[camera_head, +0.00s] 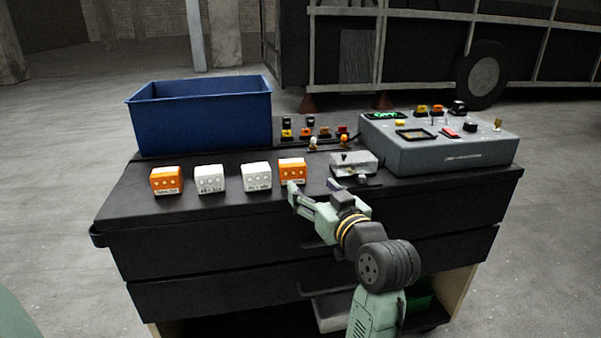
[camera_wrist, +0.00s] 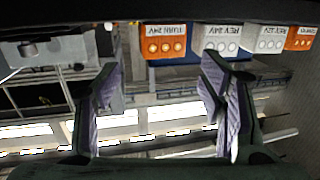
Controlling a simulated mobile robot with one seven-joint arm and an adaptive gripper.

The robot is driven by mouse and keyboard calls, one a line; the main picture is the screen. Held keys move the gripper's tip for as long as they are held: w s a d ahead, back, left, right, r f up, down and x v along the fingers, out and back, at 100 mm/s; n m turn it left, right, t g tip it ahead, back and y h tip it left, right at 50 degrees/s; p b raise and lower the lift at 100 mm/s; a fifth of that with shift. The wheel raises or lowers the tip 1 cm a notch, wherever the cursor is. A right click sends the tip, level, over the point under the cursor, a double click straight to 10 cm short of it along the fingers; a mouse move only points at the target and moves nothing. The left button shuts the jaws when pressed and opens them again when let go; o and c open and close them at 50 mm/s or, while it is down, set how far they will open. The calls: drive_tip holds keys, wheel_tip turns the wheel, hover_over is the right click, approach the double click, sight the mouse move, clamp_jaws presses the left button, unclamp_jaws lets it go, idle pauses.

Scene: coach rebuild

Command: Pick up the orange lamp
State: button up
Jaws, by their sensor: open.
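Two orange boxes with dotted faces stand in a row on the black bench top: one at the left end (camera_head: 166,180) and one at the right end (camera_head: 292,171). A small orange-topped bulb (camera_head: 343,139) stands farther back, beside a pale one (camera_head: 312,143). Which one is the orange lamp I cannot tell for certain. My gripper (camera_head: 308,190) is open and empty at the bench's front edge, just in front of the right orange box. In the wrist view that box (camera_wrist: 166,45), labelled TURN 24V upside down, lies beyond and between my open fingers (camera_wrist: 163,75).
Two white boxes (camera_head: 210,179) (camera_head: 256,176) stand between the orange ones. A blue bin (camera_head: 205,115) is behind them. A small metal fixture (camera_head: 353,163) and a grey control box (camera_head: 440,145) stand right of my gripper. Several small coloured parts (camera_head: 306,132) lie at the back.

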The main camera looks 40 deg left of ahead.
sight(296, 174)
drive_tip(key=x, duration=0.5)
drive_tip(key=shift+s+a+p, duration=0.1)
drive_tip(key=shift+a+p, duration=0.05)
drive_tip(key=shift+p, duration=0.25)
drive_tip(key=p+x, duration=0.1)
drive_tip(key=x, duration=0.3)
drive_tip(key=shift+a+f, duration=0.15)
drive_tip(key=shift+a, duration=0.05)
drive_tip(key=shift+c, duration=0.6)
drive_tip(key=c, duration=0.8)
